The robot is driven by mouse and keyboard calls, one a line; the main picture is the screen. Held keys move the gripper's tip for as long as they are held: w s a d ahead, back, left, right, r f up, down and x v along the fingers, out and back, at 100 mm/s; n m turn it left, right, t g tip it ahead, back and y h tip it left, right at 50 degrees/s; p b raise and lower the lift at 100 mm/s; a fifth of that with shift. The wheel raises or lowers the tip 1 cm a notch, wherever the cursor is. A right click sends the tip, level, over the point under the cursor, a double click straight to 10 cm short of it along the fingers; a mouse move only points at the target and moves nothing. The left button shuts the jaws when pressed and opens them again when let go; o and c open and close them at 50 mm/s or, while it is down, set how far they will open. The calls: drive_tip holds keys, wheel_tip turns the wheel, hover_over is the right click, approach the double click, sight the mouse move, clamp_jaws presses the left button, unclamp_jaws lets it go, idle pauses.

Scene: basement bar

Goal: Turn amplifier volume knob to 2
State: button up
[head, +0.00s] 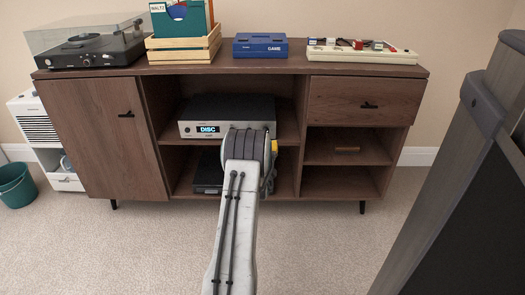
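The amplifier (200,112) is a silver-fronted box with a dark top and a lit display reading "DISC". It sits on the upper shelf of the wooden cabinet's middle bay. My arm reaches forward from the bottom of the view, and its end covers the right part of the amplifier's front. The volume knob cannot be made out; that side of the front is largely behind my arm. My gripper is hidden behind my own arm, so its fingers and opening do not show.
The wooden cabinet (100,140) holds a dark box (208,172) on its lower middle shelf. A turntable (85,48), a record crate (183,50), a blue case (260,46) and a cream board (360,54) stand on top. A dark upright piece (465,190) stands close at right. Carpet in front is clear.

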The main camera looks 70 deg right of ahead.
drive_tip(key=shift+v, duration=1.6)
drive_tip(key=shift+o, duration=0.3)
